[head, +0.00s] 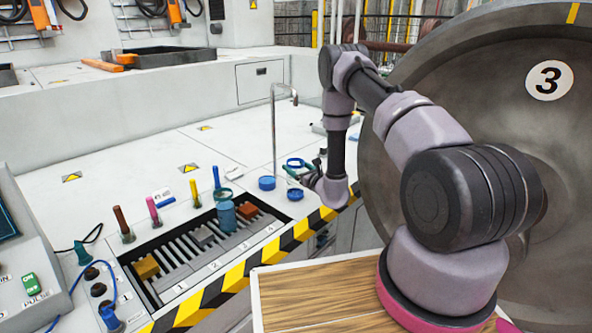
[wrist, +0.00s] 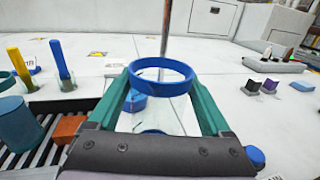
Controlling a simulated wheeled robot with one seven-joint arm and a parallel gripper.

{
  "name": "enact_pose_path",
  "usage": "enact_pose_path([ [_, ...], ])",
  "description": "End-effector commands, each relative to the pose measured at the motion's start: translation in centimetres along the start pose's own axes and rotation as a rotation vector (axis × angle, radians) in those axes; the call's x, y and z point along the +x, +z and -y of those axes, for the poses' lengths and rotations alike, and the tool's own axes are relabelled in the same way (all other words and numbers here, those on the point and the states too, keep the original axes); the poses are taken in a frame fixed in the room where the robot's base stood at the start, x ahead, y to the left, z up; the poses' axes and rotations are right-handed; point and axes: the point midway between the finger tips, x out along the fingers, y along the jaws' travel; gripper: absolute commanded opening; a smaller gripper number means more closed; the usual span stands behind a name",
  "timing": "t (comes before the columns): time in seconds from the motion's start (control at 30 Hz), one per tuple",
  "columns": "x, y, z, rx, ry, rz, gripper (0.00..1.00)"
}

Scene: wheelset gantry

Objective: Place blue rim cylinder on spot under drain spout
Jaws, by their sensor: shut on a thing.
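The blue rim cylinder (head: 295,162) is clear-walled with a blue ring at its top and looks upright. My gripper (head: 292,174) is shut on it; in the wrist view its teal fingers (wrist: 163,98) lie on both sides, below the blue rim (wrist: 160,66). A blue patch shows low through the clear wall, and in the head view a blue disc sits beneath the fingers. The drain spout (head: 284,90) is a thin bent metal pipe just left of and behind the cylinder. The pipe (wrist: 166,32) rises behind the rim in the wrist view. I cannot tell which mark is the spot.
A low blue round piece (head: 267,183) sits on the white deck by the pipe's foot. A slotted tray (head: 172,262) at left holds blocks and a teal-blue cylinder (head: 226,214). Several coloured rods stand behind it. The large wheel (head: 440,75) is at right.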

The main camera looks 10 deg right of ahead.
Motion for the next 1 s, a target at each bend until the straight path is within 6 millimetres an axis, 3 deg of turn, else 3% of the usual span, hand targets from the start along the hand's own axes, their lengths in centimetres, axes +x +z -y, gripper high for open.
enact_pose_path([
  [0.4,0.0,-1.0,0.0,0.0,-0.001,0.001,0.0],
  [0.43,0.0,-1.0,0.0,-0.001,0.0,0.001,0.9],
  [0.47,0.0,-1.0,0.0,-0.001,0.0,0.001,1.0],
  [0.77,0.0,-0.6,0.0,-0.001,0.0,0.001,1.0],
  [1.0,-3.8,-0.8,0.1,0.001,-0.002,-0.003,1.0],
])
